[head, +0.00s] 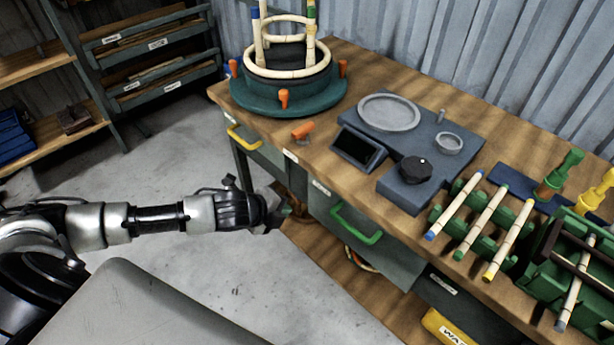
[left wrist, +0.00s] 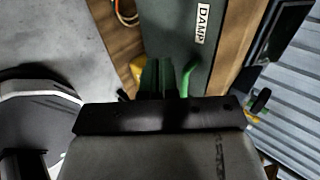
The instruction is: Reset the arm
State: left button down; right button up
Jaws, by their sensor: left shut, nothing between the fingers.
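My left arm comes in from the left in the head view, stretched out over the floor. Its gripper (head: 279,207) is shut and empty, in front of the workbench and left of the drawer with the green handle (head: 355,225). In the left wrist view the shut fingers (left wrist: 158,78) point at the drawer front marked DAMP (left wrist: 182,35). I cannot tell whether the fingertips touch anything. My right gripper is in neither view.
The wooden workbench (head: 330,190) holds a round green jig (head: 290,95) with rattan rings, a grey device with a dial (head: 405,170), and rattan sticks on green holders (head: 487,222). Shelves (head: 150,45) stand at the back left. The grey floor (head: 165,160) is clear.

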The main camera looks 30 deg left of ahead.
pick_arm(q)
notch_tip(320, 180, down, 9)
jog(key=w+a+n+y+p, duration=0.1)
jog(key=w+a+n+p, duration=0.15)
jog(key=n, duration=0.35)
jog(key=s+a+f+n+g+y, duration=0.1)
jog(key=s+f+n, duration=0.2)
jog(key=s+f, duration=0.3)
jog(key=s+a+f+n+g+y, duration=0.1)
jog(key=s+a+f+n, duration=0.2)
jog(key=f, duration=0.6)
jog(key=s+d+f+n+g+p, duration=0.1)
jog(key=s+d+f+n+g, duration=0.1)
jog(key=s, duration=0.8)
jog(key=s+d+f+n+g, duration=0.2)
jog(key=s+f, duration=0.4)
jog(key=s, duration=0.5)
jog(key=s+d+f+n+g+p, duration=0.1)
jog(key=s+d+f+n, duration=0.2)
jog(key=s, duration=0.8)
jog(key=d+f, duration=0.1)
jog(key=d, duration=0.1)
jog(key=shift+d+f+n+g+p, duration=0.3)
jog(key=shift+f+g, duration=0.1)
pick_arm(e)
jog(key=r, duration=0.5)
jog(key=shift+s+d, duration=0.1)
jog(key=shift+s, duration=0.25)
